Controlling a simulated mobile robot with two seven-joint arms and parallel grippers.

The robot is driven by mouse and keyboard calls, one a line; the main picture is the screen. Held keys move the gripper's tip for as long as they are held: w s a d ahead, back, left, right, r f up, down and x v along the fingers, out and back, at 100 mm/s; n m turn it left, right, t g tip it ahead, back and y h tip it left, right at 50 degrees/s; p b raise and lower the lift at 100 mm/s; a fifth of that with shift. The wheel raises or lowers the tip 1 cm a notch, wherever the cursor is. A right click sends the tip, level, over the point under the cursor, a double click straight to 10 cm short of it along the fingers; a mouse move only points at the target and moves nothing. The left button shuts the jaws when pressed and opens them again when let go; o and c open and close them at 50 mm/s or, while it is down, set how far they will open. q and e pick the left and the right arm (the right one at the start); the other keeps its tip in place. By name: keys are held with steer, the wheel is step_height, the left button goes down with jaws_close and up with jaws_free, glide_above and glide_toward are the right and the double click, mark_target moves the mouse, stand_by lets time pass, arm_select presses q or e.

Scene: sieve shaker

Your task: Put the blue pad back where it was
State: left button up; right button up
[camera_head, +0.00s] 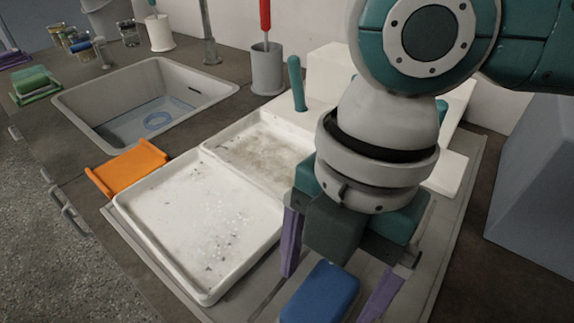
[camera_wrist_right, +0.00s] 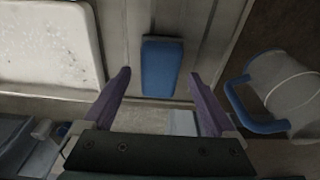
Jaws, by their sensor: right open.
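The blue pad (camera_head: 320,292) lies on the grey board (camera_head: 437,275) at the bottom of the head view, right of the front white tray. It also shows in the right wrist view (camera_wrist_right: 161,68), its long side running away from the gripper. My right gripper (camera_head: 328,297) is open above the pad, with its purple fingers on either side of it. In the wrist view the right gripper (camera_wrist_right: 160,74) shows a gap between each finger and the pad, and neither finger seems to touch it. My left gripper is not in view.
A front white tray (camera_head: 165,255) with bright grains and a back tray (camera_head: 262,117) with brownish dust stand to the left. An orange scoop (camera_head: 128,166), a sink (camera_head: 207,94) and a grey cup (camera_head: 267,70) lie beyond. The wrist view shows a blue-handled bucket (camera_wrist_right: 285,85).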

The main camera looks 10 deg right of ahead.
mark_target(334, 279)
step_height(334, 279, up, 10)
steer(key=w+d+p, duration=0.1)
steer(key=p, duration=0.1)
steer(key=shift+d+r, duration=0.15)
steer(key=shift+r, duration=0.1)
